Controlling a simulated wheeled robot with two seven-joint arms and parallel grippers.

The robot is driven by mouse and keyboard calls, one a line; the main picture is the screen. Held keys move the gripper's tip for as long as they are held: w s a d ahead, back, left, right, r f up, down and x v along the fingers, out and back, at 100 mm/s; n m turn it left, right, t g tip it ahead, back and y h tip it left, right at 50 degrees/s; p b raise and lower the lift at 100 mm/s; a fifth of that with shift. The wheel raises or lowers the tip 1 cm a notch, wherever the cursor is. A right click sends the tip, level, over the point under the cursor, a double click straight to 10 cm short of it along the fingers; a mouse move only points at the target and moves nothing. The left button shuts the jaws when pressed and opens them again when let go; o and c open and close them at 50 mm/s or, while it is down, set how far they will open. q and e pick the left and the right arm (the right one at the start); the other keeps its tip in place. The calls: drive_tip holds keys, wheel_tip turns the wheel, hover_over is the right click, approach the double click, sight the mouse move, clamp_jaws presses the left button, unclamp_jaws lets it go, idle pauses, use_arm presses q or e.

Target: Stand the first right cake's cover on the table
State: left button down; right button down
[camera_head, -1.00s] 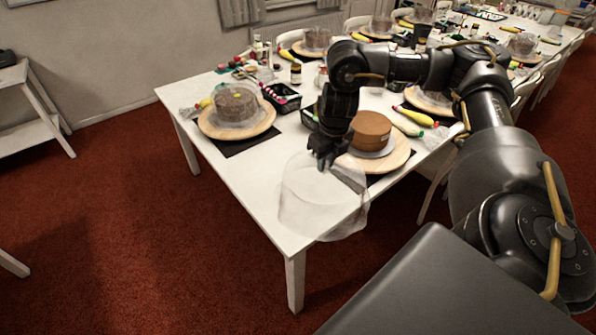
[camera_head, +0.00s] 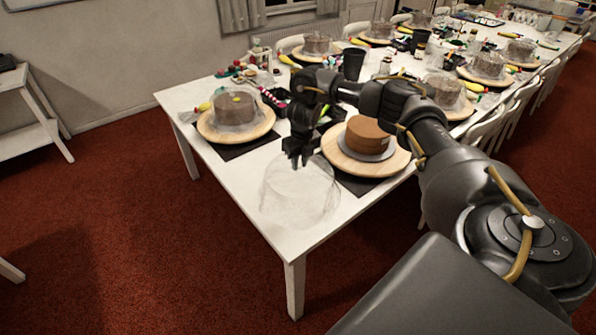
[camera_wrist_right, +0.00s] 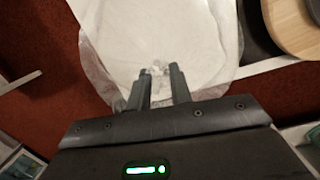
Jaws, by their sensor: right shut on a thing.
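The clear, dome-like cover (camera_head: 299,193) is at the near end of the white table, left of the uncovered brown cake (camera_head: 367,136) on its round wooden turntable (camera_head: 395,160). My right gripper (camera_head: 298,160) is over the cover's top and shut on it. In the right wrist view the two fingers (camera_wrist_right: 160,88) meet the cover's top (camera_wrist_right: 165,35), which fills the upper middle. The cover looks about upright. I cannot tell whether its lower rim touches the table. My left gripper is not in view.
A covered cake (camera_head: 236,105) stands on a turntable at the left of the white table (camera_head: 240,185). The table's front corner lies close to the cover. A black tray (camera_head: 276,101) and more cakes are farther back.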

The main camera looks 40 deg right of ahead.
drive_tip(key=shift+w+f, duration=0.35)
drive_tip(key=shift+f, duration=0.05)
drive_tip(key=shift+w+f+p, duration=0.1)
drive_tip(key=shift+f+p, duration=0.2)
drive_tip(key=shift+f, duration=1.4)
drive_tip(key=c, duration=1.3)
unclamp_jaws()
drive_tip(key=shift+o, duration=0.2)
drive_tip(key=r, duration=0.4)
drive_tip(key=s+r, duration=0.1)
drive_tip(key=r, duration=0.7)
drive_tip(key=shift+s+r+p, duration=0.1)
drive_tip(key=shift+s+p, duration=0.1)
drive_tip(key=shift+p, duration=0.15)
